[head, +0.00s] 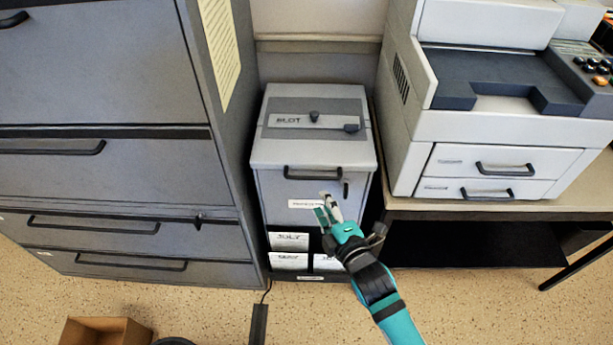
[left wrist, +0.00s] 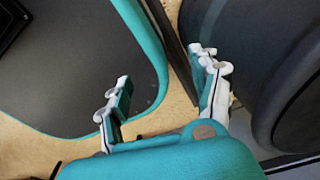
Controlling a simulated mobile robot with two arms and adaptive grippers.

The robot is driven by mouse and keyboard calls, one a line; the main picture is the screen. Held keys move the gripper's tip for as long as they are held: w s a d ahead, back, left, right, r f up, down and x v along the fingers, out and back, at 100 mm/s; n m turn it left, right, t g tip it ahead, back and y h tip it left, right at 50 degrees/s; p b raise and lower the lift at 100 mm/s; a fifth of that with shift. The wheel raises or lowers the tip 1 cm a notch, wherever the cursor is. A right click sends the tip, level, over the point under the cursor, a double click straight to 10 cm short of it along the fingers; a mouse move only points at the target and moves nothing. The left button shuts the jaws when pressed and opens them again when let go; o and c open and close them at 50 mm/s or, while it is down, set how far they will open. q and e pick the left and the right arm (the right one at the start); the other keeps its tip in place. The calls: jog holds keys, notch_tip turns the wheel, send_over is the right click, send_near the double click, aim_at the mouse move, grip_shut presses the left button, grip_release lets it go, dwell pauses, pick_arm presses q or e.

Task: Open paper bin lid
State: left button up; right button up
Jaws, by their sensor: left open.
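The grey paper bin (head: 265,195) stands between the filing cabinet and the printer in the head view. Its light grey lid (head: 313,150) looks closed, with a labelled dark panel and small knobs on top. A dark handle (head: 314,172) sits on the front just under the lid's edge. My right gripper (head: 326,207) is in front of the bin's front face, below and right of that handle, apparently holding nothing. Its fingers are small here, so I cannot tell whether they are apart. My left gripper (left wrist: 163,78) is open and empty in the left wrist view.
A tall grey filing cabinet (head: 110,180) stands close on the left. A printer (head: 480,130) on a table (head: 440,208) stands on the right. A cardboard box (head: 105,332) is on the floor at lower left. In the left wrist view, dark rounded surfaces flank the left gripper.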

aim_at(307, 178)
jog(key=x, duration=1.1)
jog(key=shift+w+a+f, duration=0.1)
jog(key=shift+w+a, duration=0.05)
pick_arm(q)
jog(key=shift+a+f, duration=0.25)
jog(key=shift+a, duration=0.6)
pick_arm(e)
jog(key=shift+w, duration=0.1)
pick_arm(q)
jog(key=shift+w+d, duration=0.1)
jog(key=shift+d, duration=0.1)
pick_arm(e)
jog(key=shift+c, duration=0.3)
grip_shut()
